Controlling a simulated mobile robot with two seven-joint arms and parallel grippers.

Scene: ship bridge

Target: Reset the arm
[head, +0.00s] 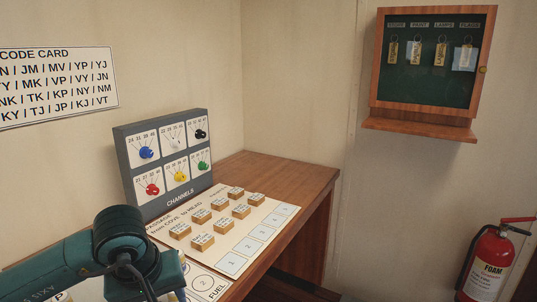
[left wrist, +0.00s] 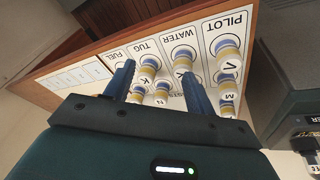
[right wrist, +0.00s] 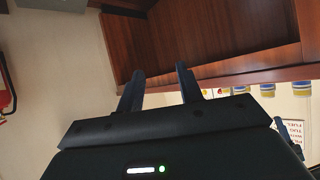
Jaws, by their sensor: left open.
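My left arm (head: 122,245) enters the head view at the lower left; its gripper's fingers cannot be made out there. In the left wrist view my left gripper (left wrist: 158,69) is open, its two blue fingers apart. Behind and around the fingers stand several white lettered pieces with yellow and blue bands, one marked K (left wrist: 147,75). They stand on or by a board (left wrist: 245,22) labelled PILOT, WATER, TUG and FUEL. In the right wrist view my right gripper (right wrist: 160,70) is open and empty, in front of brown wood panelling (right wrist: 215,35). It is outside the head view.
The wooden desk (head: 320,178) holds a grey channel panel (head: 118,140) with coloured knobs and a message board (head: 262,212) with several wooden blocks. A key cabinet (head: 377,90) hangs on the wall. A fire extinguisher (head: 488,265) stands at the right. A code card (head: 57,87) is on the left wall.

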